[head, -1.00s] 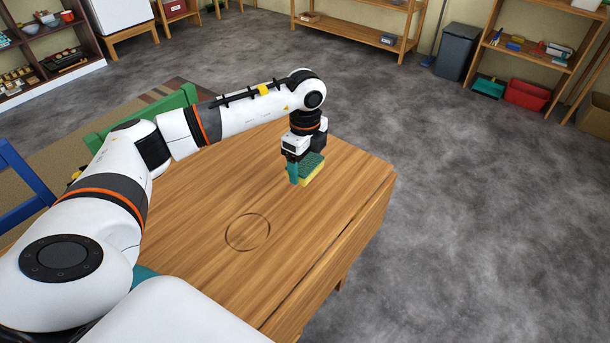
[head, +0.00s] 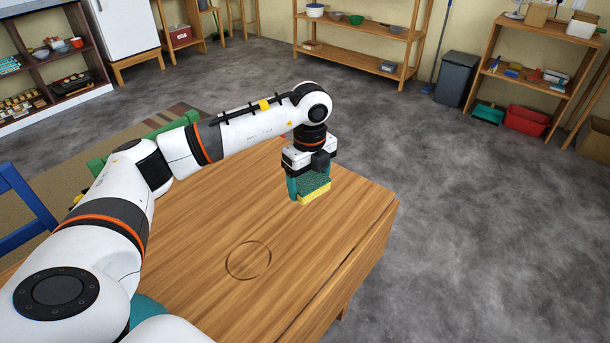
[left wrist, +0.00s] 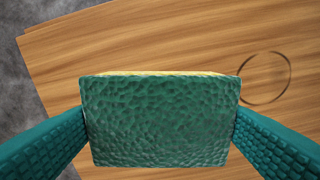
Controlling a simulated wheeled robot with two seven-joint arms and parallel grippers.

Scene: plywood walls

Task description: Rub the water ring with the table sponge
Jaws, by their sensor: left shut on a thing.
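The table sponge (head: 314,190) has a green scouring top and a yellow underside. My left gripper (head: 308,186) is shut on it, with the teal fingers on its two sides. In the left wrist view the sponge (left wrist: 160,120) fills the middle between the fingers. The sponge is over the far part of the wooden table; whether it touches the top I cannot tell. The water ring (head: 248,260), a thin dark circle, lies on the table nearer to me, apart from the sponge. It also shows at the right in the left wrist view (left wrist: 265,78). My right gripper is not in view.
The wooden table (head: 200,240) is bare around the ring. A green chair (head: 97,166) and a blue chair (head: 28,200) stand at its left side. Shelves, a grey bin (head: 456,78) and a red tub (head: 526,121) stand far off by the wall.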

